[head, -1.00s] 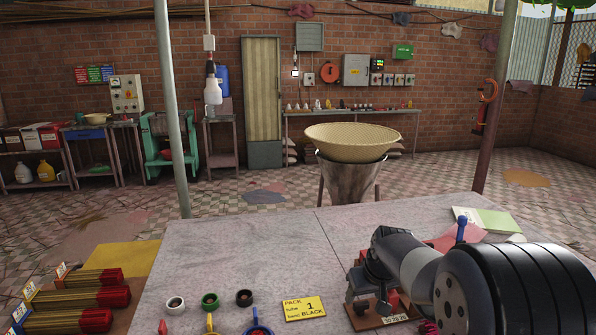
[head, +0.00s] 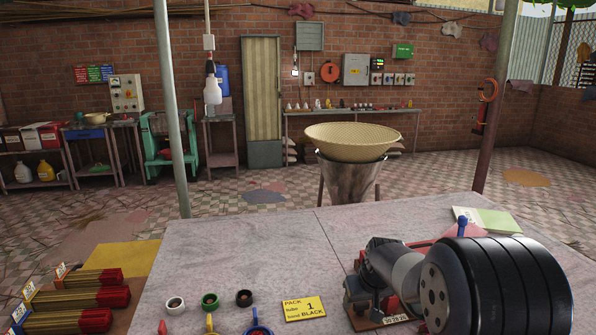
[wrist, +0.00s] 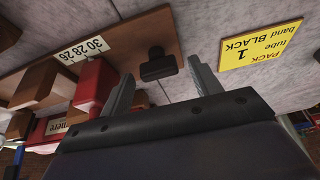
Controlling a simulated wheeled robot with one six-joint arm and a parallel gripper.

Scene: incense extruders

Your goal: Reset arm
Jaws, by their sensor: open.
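My gripper (wrist: 160,74) shows in the wrist view with its two grey fingers apart and nothing between them. A black knob-like piece on a brown wooden board (wrist: 165,38) lies just past the fingertips in that picture. The board bears a white label reading 30 28 26 and red and brown blocks. In the head view my arm reaches in from the right over this board (head: 367,322) at the table's front right. My arm hides much of the board there, and the fingertips are hard to make out.
A yellow card (head: 304,308) reading PACK 1, tube, band BLACK lies left of the board. Red-tipped incense bundles (head: 90,297) lie at far left. The table's middle (head: 260,250) is clear.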

